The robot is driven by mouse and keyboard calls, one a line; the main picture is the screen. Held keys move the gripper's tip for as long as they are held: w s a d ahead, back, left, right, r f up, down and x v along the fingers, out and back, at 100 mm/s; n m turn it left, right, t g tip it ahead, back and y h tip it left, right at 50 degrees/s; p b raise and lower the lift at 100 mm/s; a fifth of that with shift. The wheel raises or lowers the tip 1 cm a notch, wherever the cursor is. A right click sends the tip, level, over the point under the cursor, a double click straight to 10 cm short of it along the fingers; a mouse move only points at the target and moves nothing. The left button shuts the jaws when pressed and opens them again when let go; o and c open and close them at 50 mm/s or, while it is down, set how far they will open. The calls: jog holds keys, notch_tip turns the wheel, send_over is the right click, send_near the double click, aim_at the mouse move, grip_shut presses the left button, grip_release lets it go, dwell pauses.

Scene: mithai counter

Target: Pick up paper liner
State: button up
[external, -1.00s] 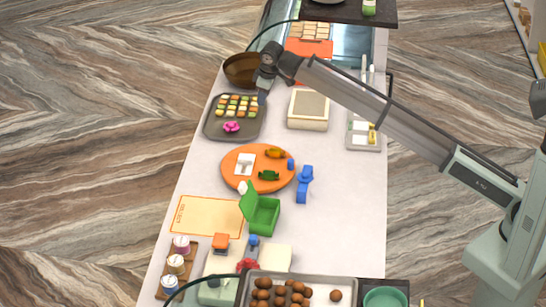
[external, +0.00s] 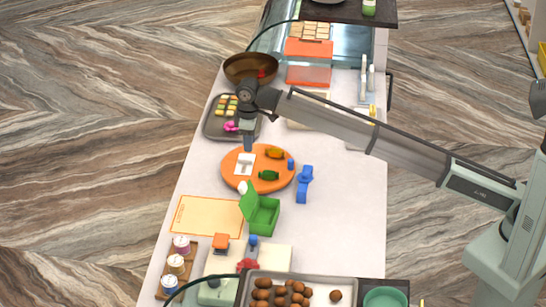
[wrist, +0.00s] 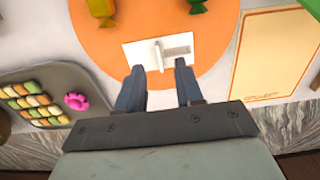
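A small white piece (external: 244,164), which looks like the paper liner, lies on the round orange board (external: 232,177). In the wrist view, the white liner (wrist: 130,54) has a raised upright tab near its middle and a grey printed strip beside it. My gripper (wrist: 159,67) is open and empty, with its two dark fingers pointing at the liner and the tab between their lines. In the external view, my gripper (external: 247,150) hangs just over the liner's far edge. I cannot tell whether the fingers touch it.
Orange and green wrapped sweets (external: 268,175) and a small blue piece (external: 291,164) share the board. A grey tray of sweets (external: 214,130) with a pink flower (external: 231,126) stands behind. A blue tool (external: 304,185), an open green box (external: 264,215) and a cream sheet (external: 207,216) lie nearby.

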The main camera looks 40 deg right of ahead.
aim_at(248, 156)
jog(key=shift+w+f, duration=0.15)
jog(key=shift+f, duration=1.6)
jog(key=shift+w+f, duration=0.15)
jog(key=shift+f, duration=1.55)
jog(key=shift+c, duration=0.5)
grip_shut()
